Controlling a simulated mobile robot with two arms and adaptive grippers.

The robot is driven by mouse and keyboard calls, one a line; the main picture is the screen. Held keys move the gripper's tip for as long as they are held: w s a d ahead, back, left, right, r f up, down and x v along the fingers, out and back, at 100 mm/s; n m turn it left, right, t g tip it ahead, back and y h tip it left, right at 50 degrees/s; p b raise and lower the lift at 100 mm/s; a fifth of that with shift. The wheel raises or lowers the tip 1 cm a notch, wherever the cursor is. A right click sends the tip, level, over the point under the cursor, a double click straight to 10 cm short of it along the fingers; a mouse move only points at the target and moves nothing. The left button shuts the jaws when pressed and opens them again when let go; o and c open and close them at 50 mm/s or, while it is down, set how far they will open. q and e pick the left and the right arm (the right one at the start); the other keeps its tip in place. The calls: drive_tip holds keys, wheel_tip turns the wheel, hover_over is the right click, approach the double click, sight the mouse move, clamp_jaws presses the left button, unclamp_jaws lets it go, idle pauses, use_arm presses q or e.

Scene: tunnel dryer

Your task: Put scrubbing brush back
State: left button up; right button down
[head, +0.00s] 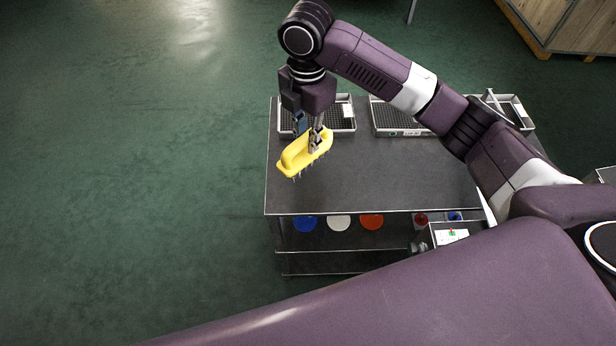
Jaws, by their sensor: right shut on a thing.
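A yellow scrubbing brush (293,158) with dark bristles underneath hangs in my right gripper (316,143). The gripper is shut on its handle and points down. The brush is tilted and appears above the left part of a dark grey table (390,185). How high it is above the table top I cannot tell. My left gripper does not show.
Shallow wire-mesh trays stand along the table's back edge: one (343,124) behind the gripper, one (392,118) in the middle, one (513,108) partly behind my arm. Green floor (130,180) is clear at left.

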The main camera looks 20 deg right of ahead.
wheel_tip(320, 180, down, 15)
drive_tip(key=shift+d+r+p, duration=0.1)
drive_tip(key=shift+r+p, duration=0.1)
drive_tip(key=shift+p, duration=0.7)
drive_tip(key=shift+f, duration=0.2)
drive_tip(key=shift+f, duration=0.15)
drive_tip(key=c, duration=1.8)
unclamp_jaws()
wheel_tip(320, 180, up, 12)
drive_tip(key=shift+r+b, duration=0.2)
drive_tip(key=shift+b, duration=0.55)
